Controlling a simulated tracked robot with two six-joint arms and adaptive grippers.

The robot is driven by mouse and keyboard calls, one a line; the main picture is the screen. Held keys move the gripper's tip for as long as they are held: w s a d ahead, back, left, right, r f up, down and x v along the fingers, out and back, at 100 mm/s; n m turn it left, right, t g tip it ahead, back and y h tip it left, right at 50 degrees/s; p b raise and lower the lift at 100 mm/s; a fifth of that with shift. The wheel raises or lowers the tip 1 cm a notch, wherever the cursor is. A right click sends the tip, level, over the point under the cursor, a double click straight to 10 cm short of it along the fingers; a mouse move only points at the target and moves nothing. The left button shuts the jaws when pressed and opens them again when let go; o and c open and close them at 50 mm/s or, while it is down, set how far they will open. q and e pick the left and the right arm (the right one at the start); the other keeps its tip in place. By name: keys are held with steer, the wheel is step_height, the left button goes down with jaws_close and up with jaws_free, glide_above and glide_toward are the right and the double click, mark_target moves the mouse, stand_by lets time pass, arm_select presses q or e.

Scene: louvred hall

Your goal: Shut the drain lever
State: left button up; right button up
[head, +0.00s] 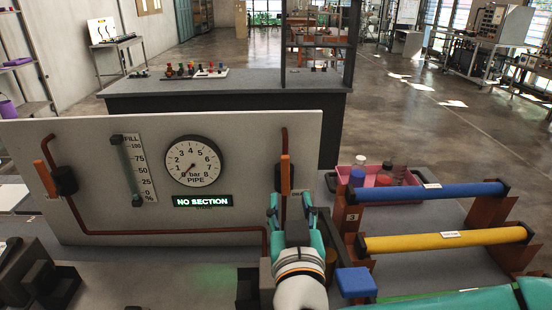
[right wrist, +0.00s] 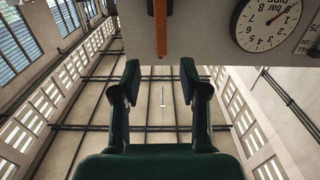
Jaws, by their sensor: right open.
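A pale upright panel (head: 105,215) carries two orange levers on black hubs. The right lever (head: 285,175) stands upright beside a copper pipe; it also shows in the right wrist view (right wrist: 160,26). The left lever (head: 45,178) is tilted, its top leaning left. I cannot read which one is labelled drain. My right gripper (head: 292,207) is open and empty, just below and in front of the right lever. In the right wrist view its fingers (right wrist: 160,78) are spread, with the lever above the gap and not between them. My left gripper is not in view.
A blue pipe (head: 430,193) and a yellow pipe (head: 445,240) lie on brown supports at right. A pink tray (head: 343,178) with bottles stands behind them.

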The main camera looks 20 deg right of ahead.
mark_target(285, 171)
steer(key=shift+b+x, duration=0.45)
steer(key=shift+x, duration=4.25)
steer(key=shift+w, duration=0.15)
steer(key=shift+w, duration=0.25)
jaws_close()
